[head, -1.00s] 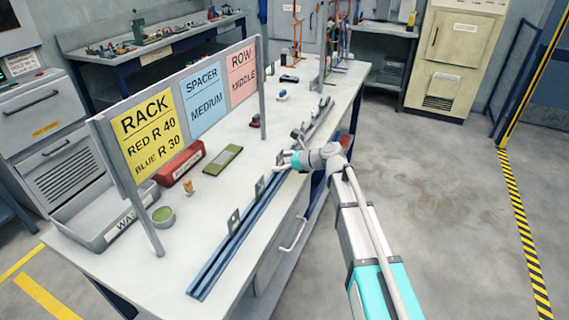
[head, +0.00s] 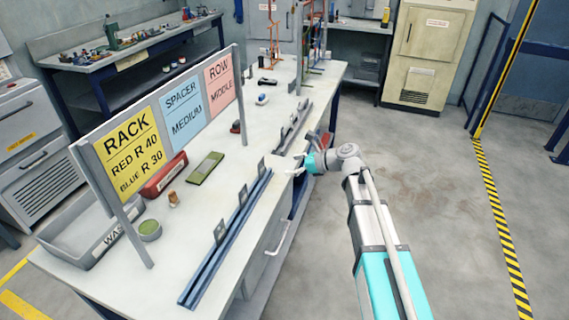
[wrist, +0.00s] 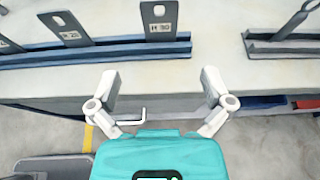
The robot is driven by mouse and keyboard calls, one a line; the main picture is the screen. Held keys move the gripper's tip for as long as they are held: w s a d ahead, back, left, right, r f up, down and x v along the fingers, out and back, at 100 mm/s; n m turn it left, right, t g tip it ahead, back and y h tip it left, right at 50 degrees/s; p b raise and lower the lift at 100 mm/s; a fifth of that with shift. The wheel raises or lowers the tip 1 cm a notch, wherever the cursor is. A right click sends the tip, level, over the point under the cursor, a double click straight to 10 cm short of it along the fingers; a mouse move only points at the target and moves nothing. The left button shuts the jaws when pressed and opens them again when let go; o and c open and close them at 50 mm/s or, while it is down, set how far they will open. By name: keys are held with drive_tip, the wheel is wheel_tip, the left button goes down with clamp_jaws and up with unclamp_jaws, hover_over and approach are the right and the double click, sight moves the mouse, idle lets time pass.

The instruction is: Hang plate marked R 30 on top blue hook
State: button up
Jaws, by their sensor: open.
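My gripper (head: 300,166) is open and empty by the bench's front edge, near the far end of a blue slotted rail (head: 207,278). In the wrist view its two fingers (wrist: 160,82) are spread apart, pointing at the rail. A dark grey plate (wrist: 159,18) with a hole stands upright in the rail, in line with the gap between the fingers and beyond them. Its small label seems to read R 30. Another plate (wrist: 66,28) stands to its left, its label hard to read. Rack frames, one with a blue post (head: 324,42), stand at the bench's far end; their hooks are too small to make out.
A sign board (head: 184,118) stands on the bench and reads red R 40, blue R 30, spacer medium, row middle. A grey rail (head: 291,127) lies beyond the blue one. A grey tray (head: 72,254) is at the near left. The floor to the right is clear.

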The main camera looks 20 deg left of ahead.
drive_tip(key=shift+v, duration=1.1)
drive_tip(key=s+d+f+n+h, duration=0.3)
drive_tip(key=s+d+n+h, duration=0.1)
drive_tip(key=d, duration=0.7)
drive_tip(key=s+d+f+n+h, duration=0.4)
drive_tip(key=d+n, duration=0.4)
drive_tip(key=d, duration=0.2)
drive_tip(key=s+d+f+n+g+h, duration=0.1)
drive_tip(key=s+d+f+n+h, duration=0.3)
drive_tip(key=d, duration=0.7)
drive_tip(key=s+n+h, duration=0.1)
drive_tip(key=s+n, duration=0.1)
drive_tip(key=s, duration=0.1)
drive_tip(key=shift+s+d+f+n, duration=0.25)
drive_tip(key=shift+s+d+n, duration=0.05)
drive_tip(key=shift+s+n, duration=0.1)
drive_tip(key=shift+p, duration=0.3)
wheel_tip(320, 180, up, 4)
drive_tip(key=p, duration=0.3)
drive_tip(key=shift+p, duration=0.4)
